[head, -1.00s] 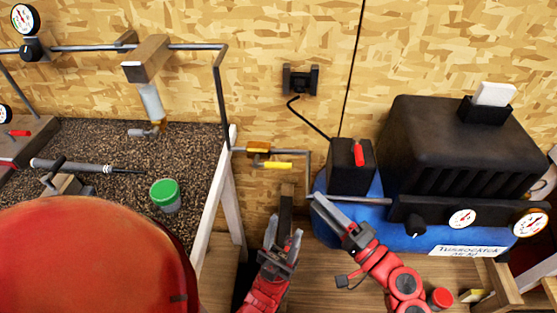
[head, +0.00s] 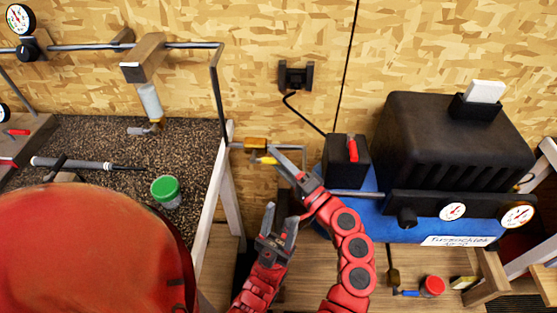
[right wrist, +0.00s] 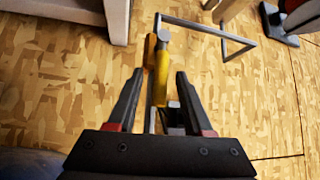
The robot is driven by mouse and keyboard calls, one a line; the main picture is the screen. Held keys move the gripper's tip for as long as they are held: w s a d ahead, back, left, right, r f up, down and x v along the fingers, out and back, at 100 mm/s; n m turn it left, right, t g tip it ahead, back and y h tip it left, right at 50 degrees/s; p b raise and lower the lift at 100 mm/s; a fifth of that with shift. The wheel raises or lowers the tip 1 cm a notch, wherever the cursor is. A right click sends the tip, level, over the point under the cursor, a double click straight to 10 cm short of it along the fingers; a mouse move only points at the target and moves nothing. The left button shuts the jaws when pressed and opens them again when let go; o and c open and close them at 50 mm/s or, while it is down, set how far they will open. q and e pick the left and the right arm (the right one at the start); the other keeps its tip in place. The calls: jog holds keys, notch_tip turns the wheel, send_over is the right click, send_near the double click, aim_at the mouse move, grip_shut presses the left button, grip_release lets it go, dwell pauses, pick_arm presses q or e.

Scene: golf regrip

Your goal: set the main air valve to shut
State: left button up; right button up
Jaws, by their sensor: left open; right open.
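The main air valve (head: 255,144) is a brass body on the thin pipe left of the compressor, with a yellow lever (head: 264,160). In the head view the lever lies roughly along the pipe, partly covered by my right gripper (head: 284,158). That gripper is open at the lever. In the right wrist view the yellow lever (right wrist: 161,84) shows between the two open fingers (right wrist: 159,76), with a gap on each side. The brass body (right wrist: 150,48) is just beyond. My left gripper (head: 281,214) is open and empty, lower down.
The blue compressor tank (head: 380,222) with its black housing (head: 450,135) stands to the right. A bench (head: 90,150) with a green-lidded jar (head: 166,190) and a golf club (head: 72,163) is at left. A black wall socket (head: 296,75) has a hanging cable.

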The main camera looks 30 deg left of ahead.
grip_shut()
dwell(1.3)
